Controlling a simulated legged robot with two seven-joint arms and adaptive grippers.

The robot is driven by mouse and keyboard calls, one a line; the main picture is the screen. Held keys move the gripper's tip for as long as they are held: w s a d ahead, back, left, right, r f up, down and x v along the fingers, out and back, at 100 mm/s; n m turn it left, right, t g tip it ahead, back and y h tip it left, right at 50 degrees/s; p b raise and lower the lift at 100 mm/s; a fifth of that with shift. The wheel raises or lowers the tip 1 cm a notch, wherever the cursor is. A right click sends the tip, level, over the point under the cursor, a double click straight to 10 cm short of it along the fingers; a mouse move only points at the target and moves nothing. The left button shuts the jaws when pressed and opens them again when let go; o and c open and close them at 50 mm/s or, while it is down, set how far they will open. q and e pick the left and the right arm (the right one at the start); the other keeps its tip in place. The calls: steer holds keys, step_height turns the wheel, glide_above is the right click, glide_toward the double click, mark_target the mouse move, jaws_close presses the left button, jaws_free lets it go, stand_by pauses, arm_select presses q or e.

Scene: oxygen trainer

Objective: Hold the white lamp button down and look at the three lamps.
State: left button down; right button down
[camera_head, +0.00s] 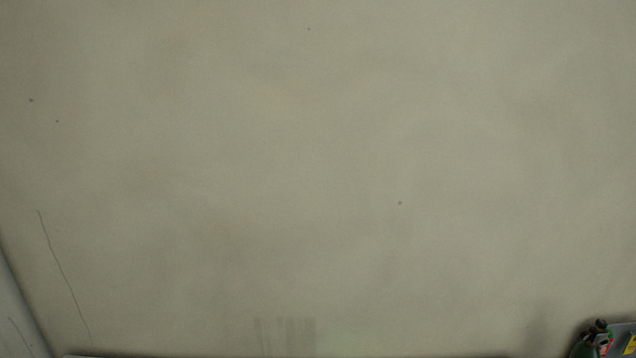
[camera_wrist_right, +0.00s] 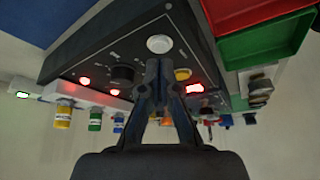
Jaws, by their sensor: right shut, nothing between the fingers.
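In the right wrist view the white button (camera_wrist_right: 159,44) is a round cap on a dark grey panel (camera_wrist_right: 100,45). My right gripper (camera_wrist_right: 158,66) is shut and empty, its fingertips right at the button's lower edge in the picture; whether they touch or press it I cannot tell. Red lights glow at the left (camera_wrist_right: 85,81), beside it (camera_wrist_right: 115,92) and to the right of the fingers (camera_wrist_right: 195,88). Which of them are the three lamps is not clear. The head view shows neither gripper nor the button.
A black knob (camera_wrist_right: 122,74) and a yellow knob (camera_wrist_right: 182,74) flank the fingers. A green tray (camera_wrist_right: 265,45) and a red tray (camera_wrist_right: 255,12) are at the upper right. Several coloured fittings line the left. The head view shows mostly bare wall (camera_head: 320,150).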

steer(key=shift+f+b, duration=0.35)
steer(key=shift+f, duration=0.6)
stand_by(0.4)
stand_by(3.6)
steer(key=shift+r+p, duration=1)
steer(key=shift+r, duration=2.55)
